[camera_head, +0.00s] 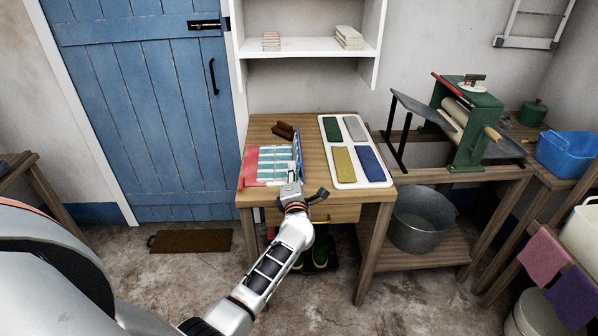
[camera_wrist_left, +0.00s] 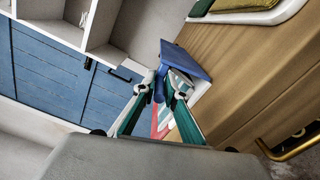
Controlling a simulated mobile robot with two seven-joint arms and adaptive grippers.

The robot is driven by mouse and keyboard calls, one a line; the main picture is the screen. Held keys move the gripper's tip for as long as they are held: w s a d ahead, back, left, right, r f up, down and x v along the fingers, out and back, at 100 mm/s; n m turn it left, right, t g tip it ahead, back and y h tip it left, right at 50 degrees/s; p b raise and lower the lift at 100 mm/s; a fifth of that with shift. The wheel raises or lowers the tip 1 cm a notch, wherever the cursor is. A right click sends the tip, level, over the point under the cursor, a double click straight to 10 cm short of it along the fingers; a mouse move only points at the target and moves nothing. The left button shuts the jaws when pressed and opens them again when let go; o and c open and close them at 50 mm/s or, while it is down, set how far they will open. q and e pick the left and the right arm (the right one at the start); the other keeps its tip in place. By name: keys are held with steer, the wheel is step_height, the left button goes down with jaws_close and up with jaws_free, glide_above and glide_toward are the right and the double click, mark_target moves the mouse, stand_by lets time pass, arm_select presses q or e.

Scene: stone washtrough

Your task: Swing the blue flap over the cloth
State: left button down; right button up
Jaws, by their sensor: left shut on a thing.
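A cloth with white and teal stripes (camera_head: 272,164) lies on a folding board on the wooden table, beside the flat red flap (camera_head: 249,164). The blue flap (camera_head: 298,152) stands raised at the cloth's right edge, seen nearly edge-on in the head view. In the left wrist view the blue flap (camera_wrist_left: 188,60) tilts up beyond the fingers and hides most of the cloth. My left gripper (camera_head: 292,187) is at the flap's near end. In the left wrist view its fingers (camera_wrist_left: 160,92) are shut on the blue flap's near edge part. My right gripper is out of view.
A white tray (camera_head: 357,183) with green, grey, yellow and blue pieces lies right of the board. Dark brown objects (camera_head: 284,130) sit behind it. A white shelf (camera_head: 300,48) hangs above. A green roller press (camera_head: 470,125) stands further right.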

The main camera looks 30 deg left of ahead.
arm_select(q)
steer(key=n, duration=0.1)
steer(key=a+f+n, duration=0.1)
steer(key=shift+s+n, duration=0.4)
steer(key=shift+s+a+f+b, duration=0.15)
steer(key=shift+a+f+b, duration=0.1)
steer(key=shift+b, duration=0.05)
steer(key=shift+a, duration=0.1)
steer(key=c, duration=2.1)
jaws_free()
steer(key=shift+c, duration=0.2)
steer(key=shift+s+a, duration=0.1)
steer(key=v, duration=1.2)
